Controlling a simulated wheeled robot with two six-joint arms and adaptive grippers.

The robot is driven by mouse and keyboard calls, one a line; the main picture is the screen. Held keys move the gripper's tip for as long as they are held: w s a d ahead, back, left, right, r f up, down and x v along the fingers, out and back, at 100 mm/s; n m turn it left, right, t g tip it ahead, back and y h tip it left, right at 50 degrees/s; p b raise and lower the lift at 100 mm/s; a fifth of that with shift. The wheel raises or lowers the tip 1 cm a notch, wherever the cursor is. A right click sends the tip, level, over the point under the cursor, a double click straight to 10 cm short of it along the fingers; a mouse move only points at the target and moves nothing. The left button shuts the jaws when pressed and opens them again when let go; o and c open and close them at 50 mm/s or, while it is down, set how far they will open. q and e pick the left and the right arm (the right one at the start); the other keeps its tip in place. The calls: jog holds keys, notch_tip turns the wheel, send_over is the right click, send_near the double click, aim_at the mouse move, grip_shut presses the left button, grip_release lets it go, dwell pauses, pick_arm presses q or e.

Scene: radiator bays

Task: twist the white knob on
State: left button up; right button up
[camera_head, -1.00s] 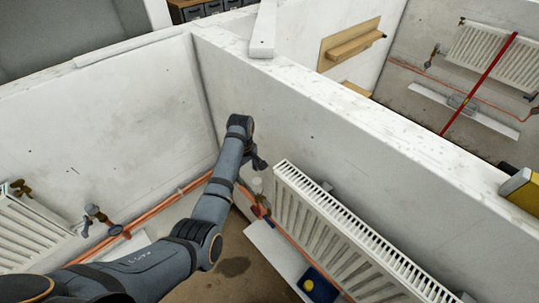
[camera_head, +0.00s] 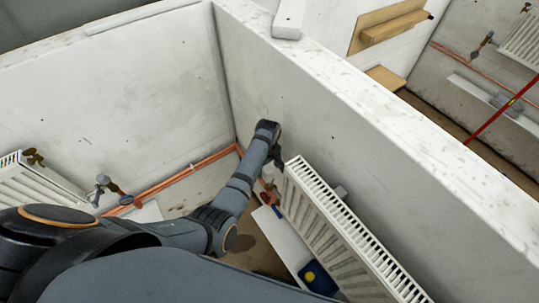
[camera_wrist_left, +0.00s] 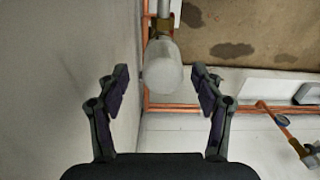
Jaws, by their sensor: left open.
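The white knob (camera_wrist_left: 162,68) is a pale cylinder on a brass valve, in the upper middle of the left wrist view. It sits between the two spread fingertips of my left gripper (camera_wrist_left: 161,82), with a gap on both sides. My left gripper is open and holds nothing. My right gripper is in neither view.
White walls (camera_head: 160,90) form a corner close around my left arm. Copper pipes (camera_head: 180,180) run low along them. A white ledge (camera_head: 285,240) with a blue and yellow item (camera_head: 318,278) lies below the radiator. Another radiator (camera_head: 35,190) with a valve stands at left.

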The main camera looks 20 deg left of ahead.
pick_arm(q)
jog(key=shift+s+f, duration=0.1)
jog(key=shift+f, duration=0.5)
jog(key=shift+s+d+r, duration=0.1)
jog(key=shift+s, duration=0.1)
jog(key=shift+c, duration=1.3)
jog(key=c, duration=1.1)
jog(key=shift+o, duration=0.2)
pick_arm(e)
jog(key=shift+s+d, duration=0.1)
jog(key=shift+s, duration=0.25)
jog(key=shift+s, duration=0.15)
pick_arm(q)
jog(key=shift+s+f, duration=0.1)
jog(key=shift+f, duration=0.15)
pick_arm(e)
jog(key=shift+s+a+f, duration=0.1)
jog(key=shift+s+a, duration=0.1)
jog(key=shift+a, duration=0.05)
